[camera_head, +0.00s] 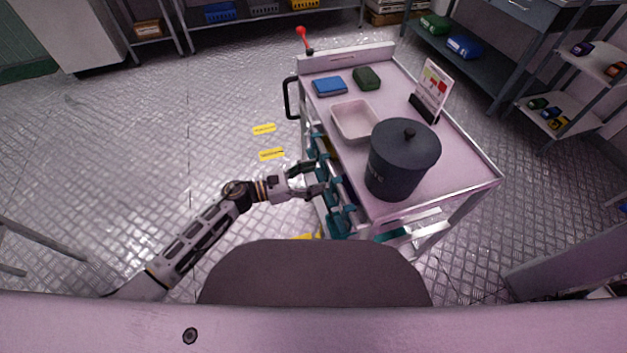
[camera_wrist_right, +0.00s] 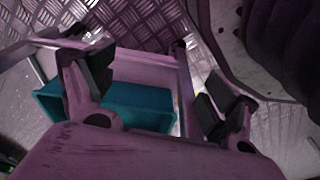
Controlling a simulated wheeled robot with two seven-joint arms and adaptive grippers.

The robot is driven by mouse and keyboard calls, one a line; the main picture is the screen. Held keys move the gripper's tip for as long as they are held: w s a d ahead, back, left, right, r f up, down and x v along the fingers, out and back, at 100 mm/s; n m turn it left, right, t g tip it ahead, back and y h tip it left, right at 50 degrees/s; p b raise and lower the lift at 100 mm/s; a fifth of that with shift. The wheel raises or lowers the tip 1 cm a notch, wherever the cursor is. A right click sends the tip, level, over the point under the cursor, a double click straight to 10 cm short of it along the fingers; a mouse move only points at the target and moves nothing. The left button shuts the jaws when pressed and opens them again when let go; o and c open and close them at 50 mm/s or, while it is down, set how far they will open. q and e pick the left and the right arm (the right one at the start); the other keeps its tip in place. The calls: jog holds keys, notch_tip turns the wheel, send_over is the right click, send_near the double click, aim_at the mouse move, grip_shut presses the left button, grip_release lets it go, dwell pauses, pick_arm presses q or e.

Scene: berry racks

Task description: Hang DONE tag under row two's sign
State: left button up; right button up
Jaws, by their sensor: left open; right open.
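I cannot make out a DONE tag or a row two sign in either view. My left gripper (camera_head: 319,179) is open at the left side of a cart (camera_head: 460,182), beside several teal holders (camera_head: 340,222) along that side. I see nothing between its fingers. My right gripper (camera_wrist_right: 155,88) is open in the right wrist view. A teal bin (camera_wrist_right: 148,104) lies beyond and between its fingers, and I cannot tell whether they touch it. The right gripper cannot be made out in the head view.
The cart top holds a dark lidded bin (camera_head: 395,170), a pale tray (camera_head: 338,128), a blue item (camera_head: 329,86), a green item (camera_head: 367,78) and a card stand (camera_head: 432,90). Yellow strips (camera_head: 271,154) lie on open floor to the left. Shelves (camera_head: 475,75) stand at right.

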pick_arm(q)
jog(key=shift+w+d, duration=0.15)
jog(key=shift+d, duration=0.25)
pick_arm(e)
jog(key=shift+w+d+r, duration=0.15)
jog(key=shift+w+r, duration=0.05)
jog(key=shift+r, duration=0.25)
jog(key=shift+w+d+r, duration=0.1)
jog(key=shift+w+r, duration=0.1)
jog(key=shift+r, duration=0.25)
pick_arm(q)
jog(key=c, duration=0.9)
pick_arm(e)
jog(key=shift+s+f, duration=0.1)
jog(key=shift+s, duration=0.1)
pick_arm(q)
jog(key=shift+r+p, duration=0.5)
jog(key=shift+r, duration=0.55)
pick_arm(e)
jog(key=shift+w+r, duration=0.1)
jog(key=shift+r, duration=0.55)
pick_arm(q)
jog(key=shift+a, duration=0.15)
pick_arm(e)
jog(key=shift+f, duration=0.1)
pick_arm(q)
jog(key=shift+b+v, duration=0.8)
jog(key=shift+v, duration=2.55)
pick_arm(e)
jog(key=shift+f, duration=0.7)
